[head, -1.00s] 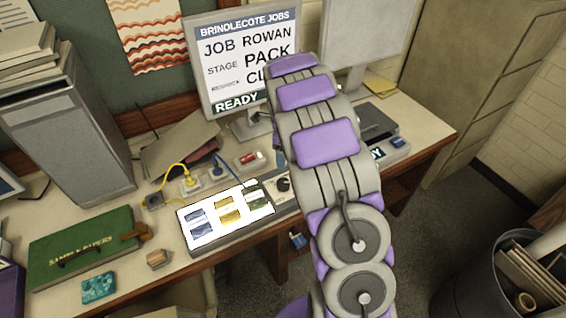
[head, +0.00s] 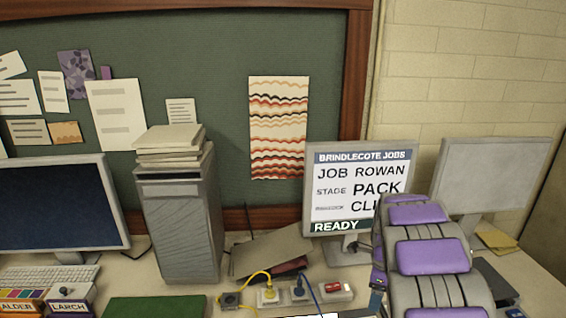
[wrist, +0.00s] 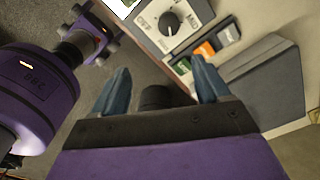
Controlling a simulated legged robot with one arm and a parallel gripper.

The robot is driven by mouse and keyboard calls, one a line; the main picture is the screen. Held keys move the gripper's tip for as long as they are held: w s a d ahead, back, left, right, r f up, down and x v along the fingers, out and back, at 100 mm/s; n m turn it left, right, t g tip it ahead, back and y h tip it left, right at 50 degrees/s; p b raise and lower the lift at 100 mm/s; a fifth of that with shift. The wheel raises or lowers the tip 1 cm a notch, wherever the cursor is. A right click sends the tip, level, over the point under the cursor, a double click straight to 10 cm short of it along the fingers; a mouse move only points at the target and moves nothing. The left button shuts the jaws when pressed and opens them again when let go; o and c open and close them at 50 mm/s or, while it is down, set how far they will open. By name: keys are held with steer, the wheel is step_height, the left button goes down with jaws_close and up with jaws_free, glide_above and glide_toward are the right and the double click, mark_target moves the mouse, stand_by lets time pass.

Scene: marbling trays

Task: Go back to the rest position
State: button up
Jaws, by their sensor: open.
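My gripper (wrist: 158,88) shows in the wrist view with its two blue fingers spread apart. It is open, and nothing is between the fingers. Past the fingers lie the grey floor and the desk edge, with a panel carrying a black dial (wrist: 169,22) above them. In the head view my purple and grey arm rises at the lower right, in front of the job monitor (head: 358,186); my fingertips are hidden there. The monitor reads JOB ROWAN, STAGE PACK and READY, with some words covered by my arm.
A grey computer tower (head: 180,225) with papers on top stands left of centre. A dark monitor (head: 60,205) is at the left and a blank grey monitor (head: 495,175) at the right. Yellow and blue plugs and a red switch (head: 336,289) sit on the desk. A grey box (wrist: 262,85) is near my right finger.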

steer(key=s+a+r+n+b, duration=0.1)
steer(key=s+a+r+n, duration=0.45)
steer(key=s, duration=0.45)
steer(key=s+a+n+b, duration=0.1)
steer(key=s+a+n, duration=0.2)
steer(key=s+n, duration=0.3)
steer(key=s+a+n+g+b, duration=0.1)
steer(key=s+a+n, duration=0.2)
steer(key=s, duration=0.9)
steer(key=s+a+n+b, duration=0.1)
steer(key=s+a+n, duration=0.3)
steer(key=s+n, duration=0.5)
steer(key=shift+s+f+g+b, duration=0.3)
steer(key=shift+s+b, duration=0.1)
steer(key=shift+s, duration=0.2)
